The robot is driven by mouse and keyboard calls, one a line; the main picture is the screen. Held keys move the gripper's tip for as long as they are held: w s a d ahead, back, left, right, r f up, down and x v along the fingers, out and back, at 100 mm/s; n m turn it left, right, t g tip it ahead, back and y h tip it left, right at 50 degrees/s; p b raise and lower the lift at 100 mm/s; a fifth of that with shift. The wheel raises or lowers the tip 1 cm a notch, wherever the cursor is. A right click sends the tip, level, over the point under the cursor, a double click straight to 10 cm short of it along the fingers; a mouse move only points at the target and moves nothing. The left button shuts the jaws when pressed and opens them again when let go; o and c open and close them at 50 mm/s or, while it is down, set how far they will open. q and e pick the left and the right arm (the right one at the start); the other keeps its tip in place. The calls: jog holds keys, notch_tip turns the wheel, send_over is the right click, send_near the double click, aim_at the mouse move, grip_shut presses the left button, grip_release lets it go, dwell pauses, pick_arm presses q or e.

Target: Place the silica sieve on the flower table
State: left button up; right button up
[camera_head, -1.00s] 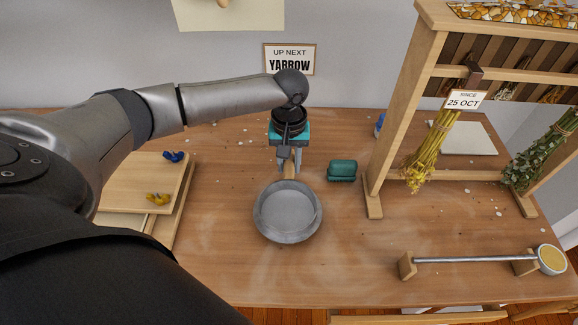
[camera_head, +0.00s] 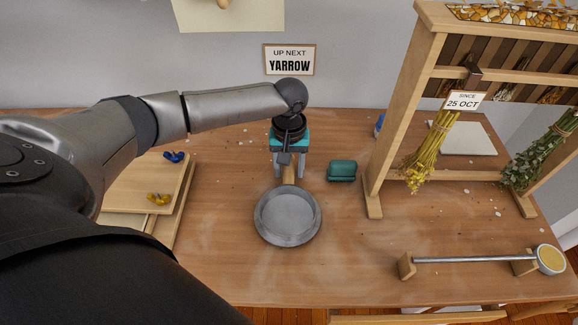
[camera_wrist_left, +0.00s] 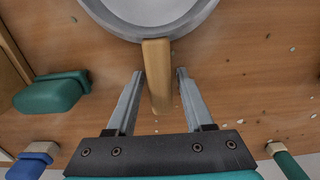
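The silica sieve (camera_head: 288,217), a round grey pan with a short wooden handle, lies on the wooden table (camera_head: 225,250). Its handle points toward the back. The left wrist view shows the sieve's rim (camera_wrist_left: 150,36) and its handle (camera_wrist_left: 156,80). My left gripper (camera_head: 290,174) is open over the handle. In the left wrist view its two fingers (camera_wrist_left: 160,74) stand on either side of the handle, with a gap on each side. My right gripper is not in view.
A green block-like object (camera_head: 342,170) lies right of the gripper. A wooden drying rack (camera_head: 400,110) with hanging flowers stands on the right. A long-handled ladle (camera_head: 465,260) rests on wooden supports at front right. Wooden boards (camera_head: 135,190) lie left. The table's front middle is clear.

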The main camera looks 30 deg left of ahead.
pick_arm(q)
jog(key=shift+o, duration=0.5)
jog(key=shift+r, duration=0.1)
jog(key=shift+r, duration=0.2)
notch_tip(320, 180, up, 13)
jog(key=p, duration=0.3)
jog(key=shift+f, duration=0.15)
